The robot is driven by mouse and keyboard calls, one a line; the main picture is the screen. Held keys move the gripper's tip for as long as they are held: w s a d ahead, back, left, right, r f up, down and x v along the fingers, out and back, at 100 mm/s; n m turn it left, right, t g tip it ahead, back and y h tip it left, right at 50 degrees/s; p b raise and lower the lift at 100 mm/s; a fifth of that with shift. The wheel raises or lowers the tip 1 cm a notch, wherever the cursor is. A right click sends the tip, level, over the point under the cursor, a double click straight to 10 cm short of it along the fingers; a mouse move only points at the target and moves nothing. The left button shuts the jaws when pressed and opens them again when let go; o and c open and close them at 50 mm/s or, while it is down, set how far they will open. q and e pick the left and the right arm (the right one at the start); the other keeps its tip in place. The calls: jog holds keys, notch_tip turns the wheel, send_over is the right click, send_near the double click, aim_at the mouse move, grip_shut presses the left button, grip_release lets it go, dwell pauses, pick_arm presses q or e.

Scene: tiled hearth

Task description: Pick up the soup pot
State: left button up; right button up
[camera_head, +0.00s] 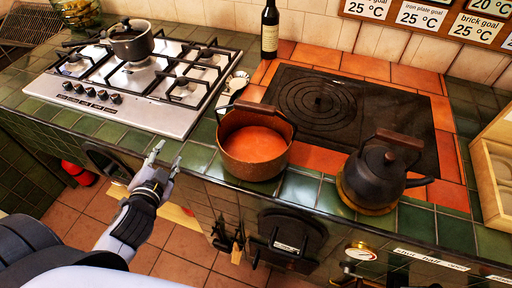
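The soup pot (237,160) is a brown pot filled with orange soup. It stands upright on the green tiled edge of the hearth, near the middle of the view. Its dark handle parts show at the rim. My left gripper (166,155) is to the left of the pot, in front of the counter's edge and apart from the pot. Its two fingers are spread and nothing is between them. My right gripper is not in view.
A black kettle (378,177) stands right of the pot, before a dark iron plate (340,105). A gas stove (140,85) with a small saucepan (131,43) is at left. A dark bottle (269,30) stands behind. A wooden crate (492,180) is at right.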

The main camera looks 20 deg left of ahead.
pick_arm(q)
notch_tip(320, 180, up, 8)
jog(key=w+d+m+t+h, duration=0.1)
jog(key=m+t+h, duration=0.2)
jog(key=m+t, duration=0.15)
jog(key=m+g+h, duration=0.3)
jog(key=m+h, duration=0.8)
jog(key=m, duration=0.4)
send_near(250, 110)
jog(key=p+x, duration=0.5)
jog(key=shift+w+d, duration=0.3)
jog(key=shift+d, duration=0.05)
jog(key=p+x, duration=0.2)
jog(key=x, duration=0.3)
jog(key=shift+w+a, duration=0.1)
jog(key=shift+a, duration=0.05)
jog(key=shift+w, duration=0.25)
jog(key=shift+f, duration=0.1)
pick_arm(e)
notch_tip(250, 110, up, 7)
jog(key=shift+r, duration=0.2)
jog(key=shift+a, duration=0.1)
